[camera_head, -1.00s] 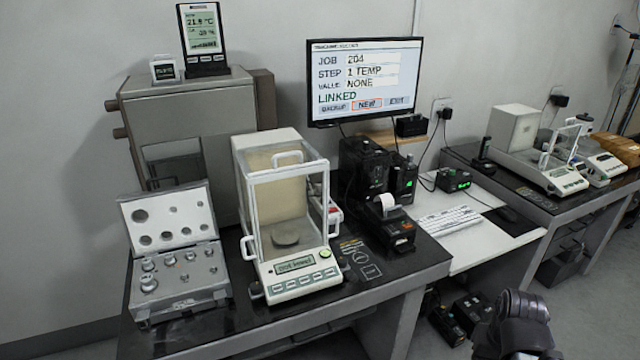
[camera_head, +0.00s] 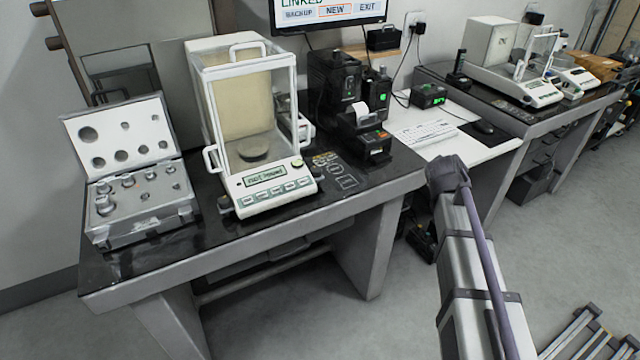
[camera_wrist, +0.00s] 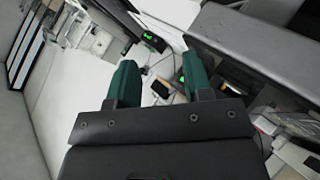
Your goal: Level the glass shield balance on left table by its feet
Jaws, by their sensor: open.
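The glass shield balance (camera_head: 268,180) stands on the dark-topped left table (camera_head: 370,197), with its glass box closed in around a round pan. Its small display is lit, but the text is too small to read surely. A dark foot (camera_head: 226,205) shows under its front left corner. The other feet are hidden or too small to make out, and I cannot tell its tilt. My gripper (camera_wrist: 160,78) is open and empty in the wrist view, with two green fingers apart. It is away from the balance; in the head view my arm is to the right of the left table.
An open weight case (camera_head: 140,225) stands left of the balance. A small printer (camera_head: 366,140) and black devices stand to its right. A monitor (camera_head: 330,12) hangs behind. A white desk with a keyboard (camera_head: 425,134) and another table with balances lie further right.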

